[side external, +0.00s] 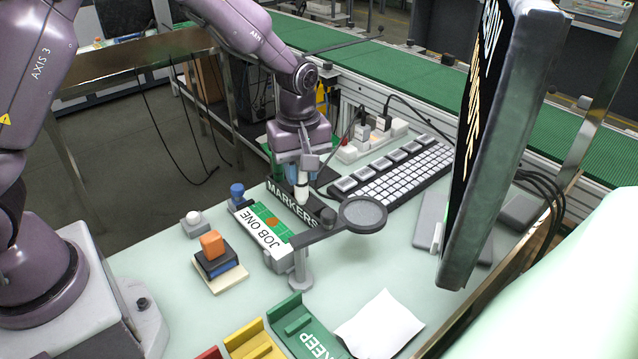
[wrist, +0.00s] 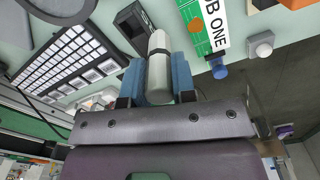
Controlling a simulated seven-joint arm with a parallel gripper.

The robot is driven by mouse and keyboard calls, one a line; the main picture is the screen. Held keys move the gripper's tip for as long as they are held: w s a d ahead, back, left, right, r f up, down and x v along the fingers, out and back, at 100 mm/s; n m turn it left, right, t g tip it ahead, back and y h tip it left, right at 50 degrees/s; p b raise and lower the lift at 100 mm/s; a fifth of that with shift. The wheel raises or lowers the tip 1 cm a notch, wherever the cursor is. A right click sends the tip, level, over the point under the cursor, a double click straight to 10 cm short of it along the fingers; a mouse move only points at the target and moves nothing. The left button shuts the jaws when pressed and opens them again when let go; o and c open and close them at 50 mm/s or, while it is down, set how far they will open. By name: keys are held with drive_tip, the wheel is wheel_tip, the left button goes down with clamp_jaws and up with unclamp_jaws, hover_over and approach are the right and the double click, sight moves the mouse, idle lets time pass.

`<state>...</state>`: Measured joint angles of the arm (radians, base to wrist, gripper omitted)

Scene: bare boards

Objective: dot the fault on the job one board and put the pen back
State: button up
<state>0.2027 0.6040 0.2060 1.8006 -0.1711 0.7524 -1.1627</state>
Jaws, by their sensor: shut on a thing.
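My gripper (side external: 301,172) points down over the black MARKERS holder (side external: 318,218) and is shut on a white pen (side external: 302,194). In the wrist view the blue fingers (wrist: 160,80) grip the white pen (wrist: 159,68), which has a dark band and a pale far end. The holder's open box (wrist: 131,22) shows beside that end; I cannot tell whether they touch. The JOB ONE board (side external: 266,238), green with a white label, lies just left of the holder. It bears an orange-brown round spot (side external: 272,222), also seen in the wrist view (wrist: 196,25). Whether a dot is on it is unclear.
A magnifier (side external: 363,213) on a stand is right of the board. A keyboard (side external: 405,175) and monitor (side external: 500,140) stand right. Left are a blue-topped peg (side external: 237,190), a white button (side external: 194,217) and stacked blocks (side external: 214,260). Yellow and green KEEP trays (side external: 305,325) are in front.

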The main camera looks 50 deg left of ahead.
drive_tip(key=s+r, duration=0.3)
drive_tip(key=s, duration=0.5)
drive_tip(key=n, duration=0.9)
hover_over(272, 222)
drive_tip(key=shift+f, duration=3.85)
drive_tip(key=shift+f, duration=0.55)
drive_tip(key=shift+r, duration=0.1)
wheel_tip(272, 222, up, 7)
